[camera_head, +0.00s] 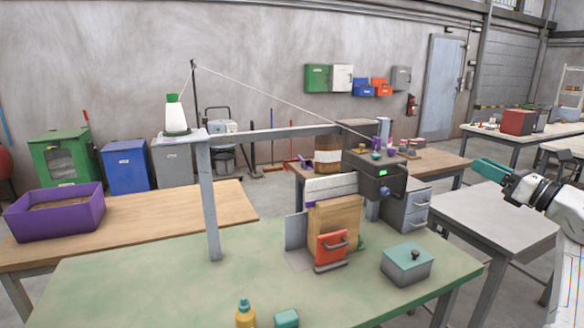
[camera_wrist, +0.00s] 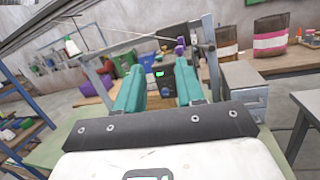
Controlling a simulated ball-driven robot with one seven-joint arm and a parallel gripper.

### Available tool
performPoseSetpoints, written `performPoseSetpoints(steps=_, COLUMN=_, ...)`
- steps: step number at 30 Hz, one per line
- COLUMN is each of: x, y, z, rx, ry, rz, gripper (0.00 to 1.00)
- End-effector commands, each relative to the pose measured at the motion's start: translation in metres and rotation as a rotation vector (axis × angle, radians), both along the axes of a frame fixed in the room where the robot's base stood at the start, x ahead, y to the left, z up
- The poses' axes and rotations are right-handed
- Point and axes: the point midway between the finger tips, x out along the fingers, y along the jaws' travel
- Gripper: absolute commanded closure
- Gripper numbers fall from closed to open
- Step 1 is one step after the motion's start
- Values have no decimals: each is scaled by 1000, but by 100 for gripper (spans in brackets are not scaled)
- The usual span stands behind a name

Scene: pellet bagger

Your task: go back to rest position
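My gripper (camera_head: 489,170) is at the right of the head view, raised above a grey table and apart from the pellet bagger. In the wrist view its two teal fingers (camera_wrist: 158,90) stand apart with nothing between them. The bagger has a black control box (camera_head: 378,176) with a green display, on a grey frame over the green table (camera_head: 150,285). A tan bag (camera_head: 335,218) with a red front part (camera_head: 331,247) stands below the box. The control box also shows between the fingers in the wrist view (camera_wrist: 165,71).
A teal-lidded box (camera_head: 407,264), a yellow bottle (camera_head: 245,314) and a small teal block (camera_head: 287,318) are on the green table. A purple bin (camera_head: 55,211) sits on the wooden table at left. The grey table (camera_head: 487,219) under my gripper looks clear.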

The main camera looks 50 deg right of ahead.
Motion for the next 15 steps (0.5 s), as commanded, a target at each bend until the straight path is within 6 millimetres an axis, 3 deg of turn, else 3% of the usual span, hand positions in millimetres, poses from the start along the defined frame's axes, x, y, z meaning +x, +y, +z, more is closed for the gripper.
performPoseSetpoints(steps=8, x=56, y=16, z=6, rx=120, ry=-286, rz=20, gripper=62)
performPoseSetpoints(steps=11, x=79, y=27, z=4, rx=214, ry=-438, rz=29, gripper=62)
performPoseSetpoints(steps=15, x=112, y=45, z=-12, rx=441, ry=-696, rz=44, gripper=62)
